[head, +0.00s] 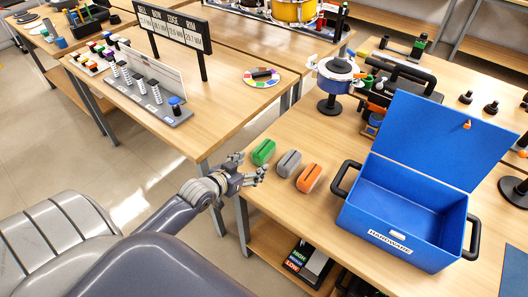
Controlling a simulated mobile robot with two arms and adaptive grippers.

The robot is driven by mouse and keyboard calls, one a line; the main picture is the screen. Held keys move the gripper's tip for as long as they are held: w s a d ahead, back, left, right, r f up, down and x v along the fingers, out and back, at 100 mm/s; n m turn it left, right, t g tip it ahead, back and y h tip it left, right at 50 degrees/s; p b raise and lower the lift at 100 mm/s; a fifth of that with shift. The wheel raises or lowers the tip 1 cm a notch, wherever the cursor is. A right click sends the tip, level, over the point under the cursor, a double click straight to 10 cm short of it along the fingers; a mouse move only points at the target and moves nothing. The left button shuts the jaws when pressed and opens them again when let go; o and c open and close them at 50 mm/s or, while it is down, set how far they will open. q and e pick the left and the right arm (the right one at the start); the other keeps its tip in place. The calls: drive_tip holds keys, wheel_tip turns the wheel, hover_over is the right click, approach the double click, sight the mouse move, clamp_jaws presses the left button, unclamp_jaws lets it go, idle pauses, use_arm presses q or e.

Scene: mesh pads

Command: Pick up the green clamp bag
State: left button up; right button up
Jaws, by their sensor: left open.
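The green clamp bag (263,152) lies on the near wooden table, close to its left edge. It is the leftmost of three similar bags in a row. My left gripper (250,168) is open, just left of and below the green bag in the picture. Its fingers point toward the bags and look empty. I cannot tell whether a finger touches the green bag. My right gripper is not in view.
A grey bag (289,163) and an orange bag (309,178) lie to the right of the green one. An open blue box (405,215) with black handles stands further right. The table (275,200) is clear in front of the bags. A second table (215,105) stands behind left.

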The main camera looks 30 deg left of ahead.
sight(262, 149)
use_arm(q)
drive_tip(key=shift+w+a+r+t, duration=0.2)
drive_tip(key=shift+w+a, duration=0.2)
drive_tip(key=shift+a, duration=0.1)
drive_tip(key=shift+w+a+r+t, duration=0.2)
drive_tip(key=shift+w+a, duration=0.2)
drive_tip(key=shift+a, duration=0.1)
drive_tip(key=x, duration=0.4)
drive_tip(key=shift+w, duration=0.2)
drive_tip(key=shift+x, duration=0.95)
drive_tip(key=x, duration=0.4)
drive_tip(key=shift+a+p, duration=0.1)
drive_tip(key=shift+p, duration=0.25)
drive_tip(key=shift+c, duration=0.6)
drive_tip(key=c, duration=1.2)
